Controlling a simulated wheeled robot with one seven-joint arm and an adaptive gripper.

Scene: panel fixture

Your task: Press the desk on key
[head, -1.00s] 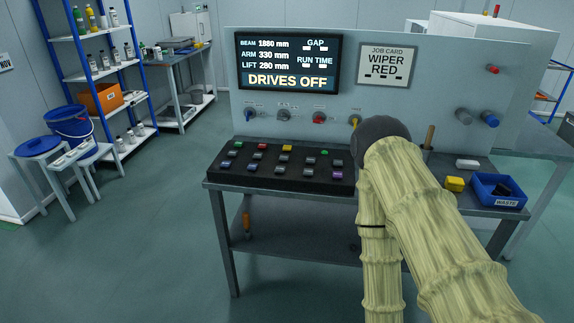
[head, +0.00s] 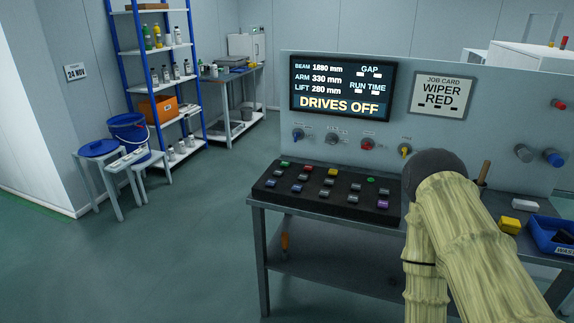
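A black key panel (head: 262,187) lies on the left of the grey desk, with several small coloured keys on it. A green key (head: 285,164), a red key (head: 308,168) and a yellow key (head: 333,171) are in its back row. A round green spot (head: 370,180) and a purple key (head: 383,205) are farther right. The key labels are too small to read, so I cannot tell which is the desk on key. A screen (head: 341,88) reads "DRIVES OFF". My sleeved arm covers the panel's right end; my gripper is not visible.
Coloured knobs (head: 367,144) line the upright board behind the panel. A job card (head: 441,96) reads "WIPER RED". A yellow block (head: 510,226) and a blue waste bin (head: 551,238) are on the desk's right. Stools with a blue bucket (head: 127,132) stand left; floor between is clear.

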